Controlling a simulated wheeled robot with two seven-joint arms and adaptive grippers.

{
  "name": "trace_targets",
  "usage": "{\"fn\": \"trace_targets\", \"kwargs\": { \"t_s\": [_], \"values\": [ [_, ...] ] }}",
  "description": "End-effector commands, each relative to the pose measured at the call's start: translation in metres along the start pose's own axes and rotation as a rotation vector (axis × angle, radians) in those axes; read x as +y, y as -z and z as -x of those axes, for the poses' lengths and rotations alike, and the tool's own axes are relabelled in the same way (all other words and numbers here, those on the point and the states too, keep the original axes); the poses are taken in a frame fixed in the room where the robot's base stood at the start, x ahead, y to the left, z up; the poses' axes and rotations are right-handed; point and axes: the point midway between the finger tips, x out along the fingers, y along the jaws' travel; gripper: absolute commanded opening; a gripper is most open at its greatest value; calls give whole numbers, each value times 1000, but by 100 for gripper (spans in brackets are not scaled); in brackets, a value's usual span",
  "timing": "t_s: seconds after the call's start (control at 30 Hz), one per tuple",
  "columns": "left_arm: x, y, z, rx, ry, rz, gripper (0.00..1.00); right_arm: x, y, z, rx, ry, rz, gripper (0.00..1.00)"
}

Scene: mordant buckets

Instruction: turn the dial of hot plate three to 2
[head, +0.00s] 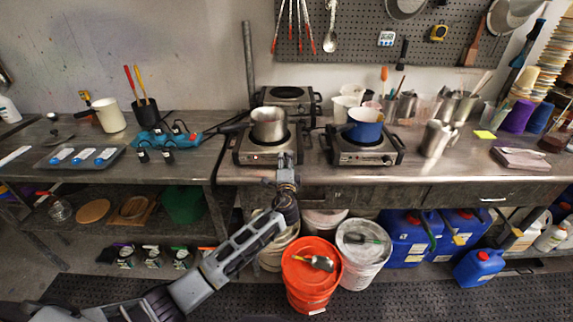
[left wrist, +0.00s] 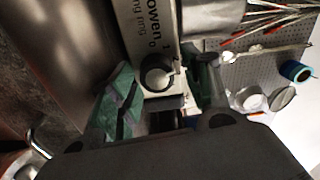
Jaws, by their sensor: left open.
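A silver hot plate (head: 245,157) stands at the counter's front edge with a steel pot (head: 269,125) on it. My left gripper (head: 286,160) is at the right part of its front face. In the left wrist view a round dial (left wrist: 157,74) sits on a light panel with printed lettering (left wrist: 154,25). My open left fingers (left wrist: 165,90) stand on either side of the dial; whether they touch it I cannot tell. The dial's setting is not readable. Which plate is number three is not readable either. My right gripper is not in view.
Another hot plate (head: 368,155) with a blue pot (head: 364,126) stands to the right. A third hot plate (head: 289,95) is behind. Cups and tool holders crowd the counter's back. Orange (head: 309,290) and white buckets (head: 362,268) stand on the floor below.

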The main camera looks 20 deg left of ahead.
Motion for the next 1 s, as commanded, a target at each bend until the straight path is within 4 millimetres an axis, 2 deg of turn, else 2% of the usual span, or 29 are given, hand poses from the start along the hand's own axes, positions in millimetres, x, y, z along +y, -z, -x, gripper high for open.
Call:
{"fn": "trace_targets", "kwargs": {
  "t_s": [0.03,0.37,1.0],
  "values": [
    [5,-1,1,-2,-7,-2,54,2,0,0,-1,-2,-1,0],
    [7,-1,10,-2,-10,-3,54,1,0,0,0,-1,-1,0],
    [2,0,64,1,-3,-1,54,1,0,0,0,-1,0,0]
  ]
}}
